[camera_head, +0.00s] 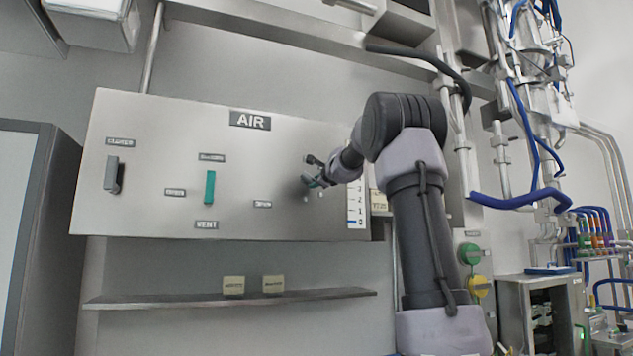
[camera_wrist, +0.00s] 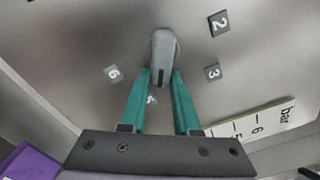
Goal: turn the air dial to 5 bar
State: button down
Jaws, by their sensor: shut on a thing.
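The air dial is a grey elongated knob (camera_wrist: 163,57) on the steel panel (camera_head: 150,125) marked AIR. In the wrist view its long axis runs nearly up and down the picture. Number plates 2 (camera_wrist: 219,22), 3 (camera_wrist: 213,72) and 6 (camera_wrist: 113,73) stand around it. Another plate (camera_wrist: 151,99) between my fingers is too small to read surely. My gripper (camera_wrist: 162,76) is shut on the knob, one teal finger on each side. In the head view my gripper (camera_head: 312,180) hides most of the dial. A bar scale (camera_head: 355,205) has a blue mark near 0.
A grey lever (camera_head: 113,175) and a teal lever (camera_head: 210,188), with a VENT label below it, sit left on the panel. A shelf (camera_head: 180,299) below holds two small beige blocks (camera_head: 234,285). Pipes and blue hoses (camera_head: 515,201) crowd the right side.

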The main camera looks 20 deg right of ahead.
jog(key=shift+a+f+m, duration=0.1)
jog(key=shift+f+m, duration=0.25)
jog(key=shift+m, duration=0.85)
jog(key=c, duration=0.6)
grip_release()
jog(key=shift+c, duration=0.2)
jog(key=s, duration=1)
jog(key=shift+s, duration=0.4)
